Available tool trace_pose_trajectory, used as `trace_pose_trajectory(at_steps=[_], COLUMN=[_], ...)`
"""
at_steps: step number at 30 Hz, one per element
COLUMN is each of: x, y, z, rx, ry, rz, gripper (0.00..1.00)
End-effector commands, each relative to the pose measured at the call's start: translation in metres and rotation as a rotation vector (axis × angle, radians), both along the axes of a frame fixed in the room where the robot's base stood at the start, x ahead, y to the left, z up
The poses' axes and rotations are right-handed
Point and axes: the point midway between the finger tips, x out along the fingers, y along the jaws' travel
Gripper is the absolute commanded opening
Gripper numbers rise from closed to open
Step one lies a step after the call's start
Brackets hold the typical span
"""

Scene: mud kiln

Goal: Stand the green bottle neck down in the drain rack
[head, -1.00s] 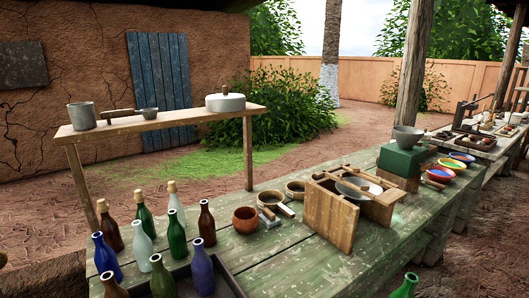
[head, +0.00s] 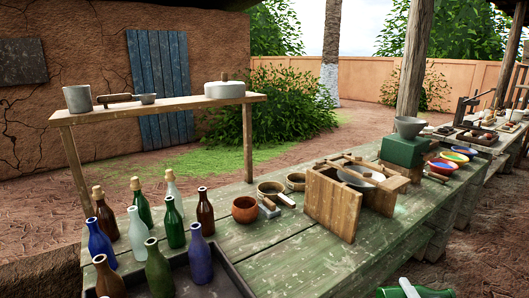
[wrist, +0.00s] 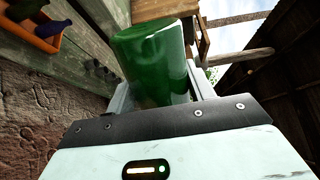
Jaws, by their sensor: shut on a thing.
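The green bottle (head: 437,292) lies on its side in the air at the bottom right of the head view, cut off by the edge. My gripper (head: 408,288) shows as a small white part across it. In the wrist view the bottle (wrist: 150,62) sits between the two pale fingers of my gripper (wrist: 163,88), which is shut on it. Its rounded, closed end faces up in that picture. The neck is not visible there. I cannot clearly make out the drain rack; a dark row of small shapes (wrist: 101,72) shows beside the bottle in the wrist view.
Several bottles stand at the left of the green bench (head: 290,250), some in a dark tray (head: 232,275). A wooden box frame (head: 335,205), a brown pot (head: 245,209) and bowls (head: 441,165) stand further along. An orange tray (wrist: 35,32) shows in the wrist view. The front middle of the bench is clear.

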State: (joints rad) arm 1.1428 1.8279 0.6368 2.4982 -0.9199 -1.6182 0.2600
Motion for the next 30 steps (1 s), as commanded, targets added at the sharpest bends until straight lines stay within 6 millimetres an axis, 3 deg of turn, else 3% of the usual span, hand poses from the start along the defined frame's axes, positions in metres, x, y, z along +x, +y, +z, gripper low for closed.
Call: trace_pose_trajectory(at_steps=[8,11,30], x=[0.0001,0.0001,0.0001], y=[0.0001,-0.0005,-0.0009], z=[0.0008,-0.0017,0.0012], rx=[0.015,0.097,1.243], ry=[-0.001,-0.002,-0.004], rz=[0.0,-0.003,-0.003], gripper=[0.26,0.26,0.26])
